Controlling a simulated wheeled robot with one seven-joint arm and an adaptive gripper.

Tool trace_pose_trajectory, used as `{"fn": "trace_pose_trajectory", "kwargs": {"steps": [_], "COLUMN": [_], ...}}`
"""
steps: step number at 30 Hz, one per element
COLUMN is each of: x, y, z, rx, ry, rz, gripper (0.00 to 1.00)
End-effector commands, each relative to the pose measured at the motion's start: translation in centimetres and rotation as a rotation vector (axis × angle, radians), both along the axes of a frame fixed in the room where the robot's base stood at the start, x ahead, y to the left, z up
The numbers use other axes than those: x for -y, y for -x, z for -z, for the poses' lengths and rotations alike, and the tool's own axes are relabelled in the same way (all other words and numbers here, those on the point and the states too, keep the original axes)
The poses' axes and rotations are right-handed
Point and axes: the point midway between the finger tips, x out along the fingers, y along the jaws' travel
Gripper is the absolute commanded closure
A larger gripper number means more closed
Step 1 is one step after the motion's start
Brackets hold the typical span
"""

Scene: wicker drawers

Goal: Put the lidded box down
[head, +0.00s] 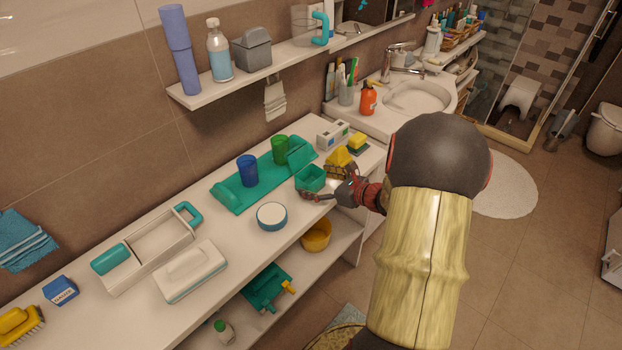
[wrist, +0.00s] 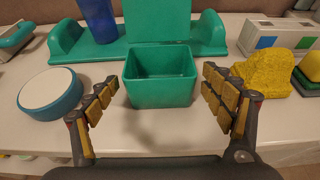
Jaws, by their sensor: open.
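A small teal-green box (head: 311,179) stands upright on the white counter, its top open and its inside empty. It also shows in the wrist view (wrist: 160,92). A flat green panel (wrist: 157,20) rises behind it and looks like its raised lid; I cannot tell whether it is joined. My gripper (head: 325,192) is open. In the wrist view its fingers (wrist: 165,103) are spread to the left and right of the box, with a gap on each side.
A round white-and-teal container (head: 271,217) is left of the box. A yellow lumpy object (head: 341,160) is close on the right. A green tray (head: 232,190) with a blue cup (head: 247,171) and a green cup (head: 280,149) lies behind. Counter in front is clear.

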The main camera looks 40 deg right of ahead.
Motion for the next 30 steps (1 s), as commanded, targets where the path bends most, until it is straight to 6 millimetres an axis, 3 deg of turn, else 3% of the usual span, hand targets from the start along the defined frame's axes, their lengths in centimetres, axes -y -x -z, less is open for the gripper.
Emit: {"fn": "trace_pose_trajectory", "kwargs": {"steps": [6,12,22,26,30], "x": [0.5,0.7,0.0,-4.2,-12.4], "y": [4.4,7.1,7.9,6.4,5.2], "z": [-2.2,-3.2,-3.8,-5.6,-8.3], "rx": [0.001,0.001,-0.004,-0.029,-0.071], "ry": [0.0,0.001,0.018,0.121,0.344], "rz": [0.004,0.003,-0.029,-0.193,-0.523], "gripper": [0.18,0.18,0.18,0.18,0.18]}}
